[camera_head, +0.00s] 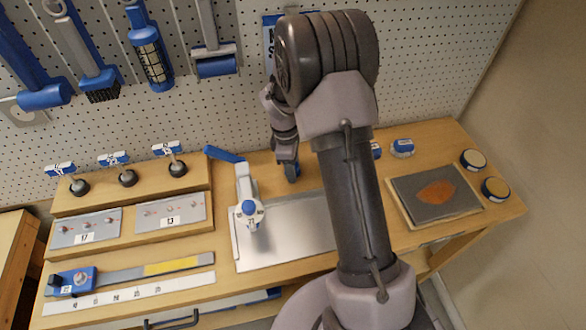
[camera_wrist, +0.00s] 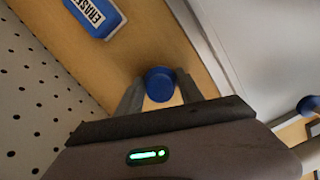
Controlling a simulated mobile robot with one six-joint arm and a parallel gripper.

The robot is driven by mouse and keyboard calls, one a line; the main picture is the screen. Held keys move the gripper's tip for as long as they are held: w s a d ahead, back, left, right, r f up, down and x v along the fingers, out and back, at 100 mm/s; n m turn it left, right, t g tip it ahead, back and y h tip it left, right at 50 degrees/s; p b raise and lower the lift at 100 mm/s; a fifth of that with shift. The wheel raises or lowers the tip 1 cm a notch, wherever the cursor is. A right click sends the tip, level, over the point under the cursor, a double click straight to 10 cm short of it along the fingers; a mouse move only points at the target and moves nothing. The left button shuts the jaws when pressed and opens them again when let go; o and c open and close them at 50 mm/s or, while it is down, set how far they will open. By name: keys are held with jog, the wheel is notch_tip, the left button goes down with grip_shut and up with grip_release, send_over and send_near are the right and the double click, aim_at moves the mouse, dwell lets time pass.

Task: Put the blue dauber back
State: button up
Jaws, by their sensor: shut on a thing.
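The blue dauber shows in the wrist view as a round blue top (camera_wrist: 160,84) between my two fingers. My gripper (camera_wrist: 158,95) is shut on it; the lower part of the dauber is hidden. In the head view my gripper (camera_head: 291,172) points down at the back of the bench, near the pegboard and behind the metal plate. The dauber cannot be made out clearly there. Whether it touches the bench top is not clear.
A blue-and-white eraser (camera_wrist: 95,14) lies on the wood near my gripper. A white clamp-like tool with a blue handle (camera_head: 247,200) stands on the metal plate (camera_head: 290,243). At right are a grey board (camera_head: 412,207) and two round tins (camera_head: 473,159). Tools hang on the pegboard (camera_head: 200,110).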

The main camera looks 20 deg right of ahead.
jog(key=shift+f, duration=0.15)
jog(key=o, duration=1.3)
jog(key=s+a+r+m+t+y+p, duration=0.1)
jog(key=s+a+r+m+p, duration=0.15)
jog(key=r, duration=0.95)
jog(key=s+a+r+m+t+p, duration=0.1)
jog(key=s+a+r+m+p, duration=0.2)
jog(key=r, duration=1)
jog(key=s+a+r+m+t, duration=0.1)
jog(key=s+a+r+m, duration=0.1)
jog(key=s, duration=0.4)
jog(key=s+a+r+m+t+y+b, duration=0.1)
jog(key=s+a+r+m+t, duration=0.1)
jog(key=s, duration=0.4)
jog(key=s+a+r+m+t+y, duration=0.1)
jog(key=s+a+r+m, duration=0.1)
jog(key=s+a+m, duration=0.2)
jog(key=shift+s+a+r+m+t, duration=0.15)
jog(key=shift+s+m, duration=0.3)
jog(key=shift+m, duration=0.1)
jog(key=shift+s+a+r+m+t, duration=0.1)
jog(key=shift+s+m+t, duration=0.05)
jog(key=shift+s+m, duration=0.35)
